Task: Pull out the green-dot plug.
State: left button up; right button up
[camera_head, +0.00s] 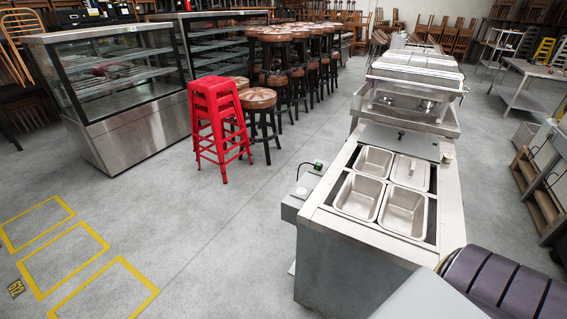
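A small dark plug with a green mark (318,165) shows at the left side of the steel food counter (312,222), near its grey side ledge (292,206). A thin dark cord runs from the plug toward the ledge and curves down. The plug is too small in view to tell how it sits or what it is plugged into. Neither of my grippers is in view.
The counter holds several steel pans (359,196). Red stacked stools (217,125) and round wooden stools (258,99) stand behind left. A glass display case (110,95) is at far left. Grey floor (205,235) left of the counter is clear. A dark ribbed object (510,285) fills the lower right.

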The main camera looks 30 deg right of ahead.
aim_at(317, 165)
jog(key=i+j+u, duration=0.1)
jog(key=i+u, duration=0.55)
jog(key=i+j+z, duration=0.15)
jog(key=i+z, duration=0.15)
jog(key=i, duration=0.6)
jog(key=i+z, duration=0.3)
jog(key=z, duration=0.15)
jog(key=i+z, duration=0.3)
jog(key=z, duration=0.15)
jog(key=i+z, duration=0.2)
jog(key=z, duration=0.25)
jog(key=i+j+z, duration=0.1)
jog(key=z, duration=0.35)
jog(key=i+j+z, duration=0.15)
jog(key=z, duration=0.25)
jog(key=i+j+z, duration=0.2)
jog(key=z, duration=0.25)
jog(key=i+j+z, duration=0.45)
jog(key=j+z, duration=0.3)
jog(key=i+j+z, duration=0.15)
jog(key=j+z, duration=0.2)
